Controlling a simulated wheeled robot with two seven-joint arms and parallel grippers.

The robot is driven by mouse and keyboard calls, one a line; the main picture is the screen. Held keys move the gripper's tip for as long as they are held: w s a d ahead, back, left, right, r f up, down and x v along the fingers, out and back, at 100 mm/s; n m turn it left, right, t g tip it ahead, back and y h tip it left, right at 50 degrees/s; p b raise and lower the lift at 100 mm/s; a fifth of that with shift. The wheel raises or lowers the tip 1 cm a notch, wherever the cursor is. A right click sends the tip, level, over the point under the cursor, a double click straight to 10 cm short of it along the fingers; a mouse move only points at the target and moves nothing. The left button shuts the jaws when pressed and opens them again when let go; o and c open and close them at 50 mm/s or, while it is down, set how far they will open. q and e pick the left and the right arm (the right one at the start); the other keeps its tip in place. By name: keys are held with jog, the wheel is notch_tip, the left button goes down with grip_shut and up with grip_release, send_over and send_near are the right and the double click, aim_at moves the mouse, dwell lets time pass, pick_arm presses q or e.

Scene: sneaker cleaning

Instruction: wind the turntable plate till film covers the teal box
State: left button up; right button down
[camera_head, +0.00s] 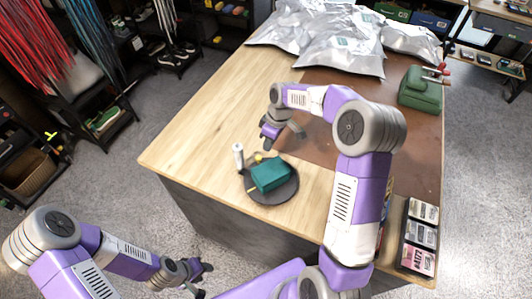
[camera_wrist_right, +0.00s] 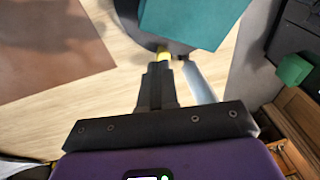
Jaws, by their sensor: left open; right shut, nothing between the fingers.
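The teal box (camera_head: 270,174) sits on the dark round turntable plate (camera_head: 285,196) near the front left of the table. It also shows in the right wrist view (camera_wrist_right: 195,18). A yellow knob (camera_head: 258,157) stands at the plate's far rim, and a white upright roll (camera_head: 239,155), seemingly the film, stands beside the plate. I cannot see film on the box's visible faces. My right gripper (camera_head: 267,145) is shut and empty, just behind the knob; its fingertips (camera_wrist_right: 160,65) point at the knob (camera_wrist_right: 163,54). My left gripper (camera_head: 207,272) is open and empty, off the table's front left.
Silver bags (camera_head: 320,35) lie at the table's back. A green case (camera_head: 420,90) stands at the back right. A tray of small boxes (camera_head: 403,250) is at the front right. Bare wood (camera_head: 205,120) lies left of the plate.

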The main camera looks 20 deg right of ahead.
jog(key=s+d+r+m+t+y+b, duration=0.1)
jog(key=s+d+m+t+y+b, duration=0.25)
jog(key=d+m, duration=0.45)
jog(key=shift+n+t+h, duration=0.25)
jog(key=shift+n+t, duration=0.2)
jog(key=shift+n, duration=0.05)
jog(key=b+x, duration=0.1)
jog(key=x, duration=0.8)
jog(key=shift+w+f+b, duration=0.25)
jog(key=shift+f+b, duration=0.05)
jog(key=shift+b, duration=0.05)
jog(key=shift+a+r, duration=0.1)
jog(key=shift+a, duration=1.65)
jog(key=shift+w+a+n+g, duration=0.15)
jog(key=shift+a+n+g, duration=0.2)
jog(key=shift+n, duration=0.15)
